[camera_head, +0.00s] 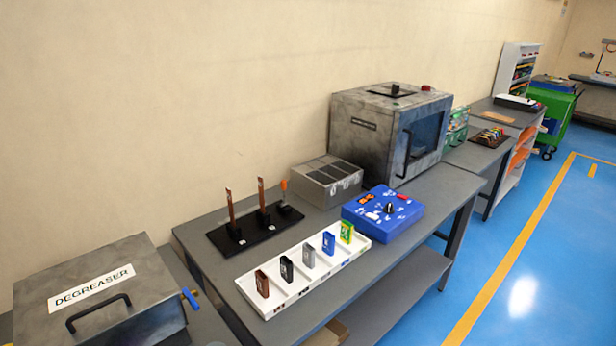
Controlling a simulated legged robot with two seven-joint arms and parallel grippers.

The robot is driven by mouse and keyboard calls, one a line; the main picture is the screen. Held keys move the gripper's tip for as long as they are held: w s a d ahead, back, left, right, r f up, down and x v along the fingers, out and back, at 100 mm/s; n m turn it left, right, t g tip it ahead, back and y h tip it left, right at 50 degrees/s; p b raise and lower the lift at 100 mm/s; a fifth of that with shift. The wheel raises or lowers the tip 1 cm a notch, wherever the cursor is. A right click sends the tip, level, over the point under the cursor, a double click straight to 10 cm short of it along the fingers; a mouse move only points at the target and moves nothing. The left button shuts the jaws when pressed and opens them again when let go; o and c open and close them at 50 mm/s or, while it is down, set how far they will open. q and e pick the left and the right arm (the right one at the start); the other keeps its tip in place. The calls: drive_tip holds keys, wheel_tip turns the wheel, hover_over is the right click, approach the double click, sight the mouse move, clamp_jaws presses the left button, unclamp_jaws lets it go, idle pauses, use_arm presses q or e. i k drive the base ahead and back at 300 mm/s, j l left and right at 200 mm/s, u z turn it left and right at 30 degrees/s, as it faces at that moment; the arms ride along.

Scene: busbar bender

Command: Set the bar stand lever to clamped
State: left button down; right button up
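The bar stand is a black base plate (254,231) on the grey bench. Two upright copper-brown bars, a left bar (230,207) and a right bar (261,194), stand in black holders on it. At its right end a short lever with an orange handle (284,186) points up, close to upright. I cannot tell from its pose alone whether it is clamped. Neither of my grippers is in view.
A white tray (268,308) with several small coloured blocks lies in front of the stand. A blue control box (383,213), a grey slotted box (325,181) and a large grey machine (378,125) stand to the right. A degreaser box (95,262) is at left.

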sight(283, 183)
drive_tip(key=i+l, duration=0.65)
drive_tip(key=l, duration=0.2)
drive_tip(key=i+l+z, duration=0.15)
drive_tip(key=i+l, duration=0.5)
drive_tip(key=l, duration=0.15)
